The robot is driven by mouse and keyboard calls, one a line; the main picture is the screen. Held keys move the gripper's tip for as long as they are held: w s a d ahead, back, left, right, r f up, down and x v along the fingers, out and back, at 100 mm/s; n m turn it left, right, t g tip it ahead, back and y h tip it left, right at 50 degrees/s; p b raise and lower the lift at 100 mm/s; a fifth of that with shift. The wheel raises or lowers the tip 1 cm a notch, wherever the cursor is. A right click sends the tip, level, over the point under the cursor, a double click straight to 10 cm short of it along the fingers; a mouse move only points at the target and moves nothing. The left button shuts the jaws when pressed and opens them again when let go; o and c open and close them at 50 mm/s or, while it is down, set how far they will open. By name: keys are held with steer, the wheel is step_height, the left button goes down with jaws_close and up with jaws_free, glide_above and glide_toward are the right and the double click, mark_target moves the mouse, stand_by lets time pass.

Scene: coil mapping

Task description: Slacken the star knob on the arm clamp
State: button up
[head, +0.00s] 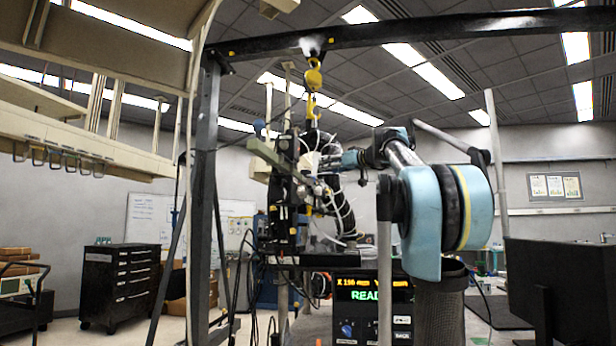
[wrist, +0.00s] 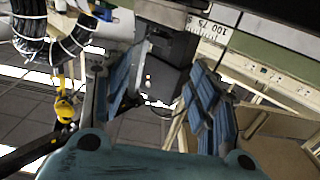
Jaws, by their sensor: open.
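My gripper (wrist: 163,78) is open in the wrist view, its blue ribbed fingers apart on both sides of a dark grey block (wrist: 168,62). The block sits against a pale green rail with a printed scale (wrist: 215,28). Whether the fingers touch the block is unclear. I cannot make out a star-shaped knob; the block may be part of the arm clamp. In the head view, my arm reaches to the cluttered rig (head: 290,190) in the middle, and my gripper is small there among cables. The pale green rail (head: 268,153) slants across the rig.
A yellow hoist hook (head: 313,75) hangs from a dark overhead beam (head: 420,32), held up by a dark post (head: 203,190) on the left. Bundled cables (wrist: 50,40) lie left of my gripper. A lit display (head: 365,290) is below; a dark monitor (head: 565,285) is right.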

mark_target(309, 171)
steer(key=x, duration=1.3)
steer(key=shift+w+a, duration=0.25)
steer(key=shift+a, duration=0.05)
steer(key=shift+c, duration=0.2)
steer(key=c, duration=1)
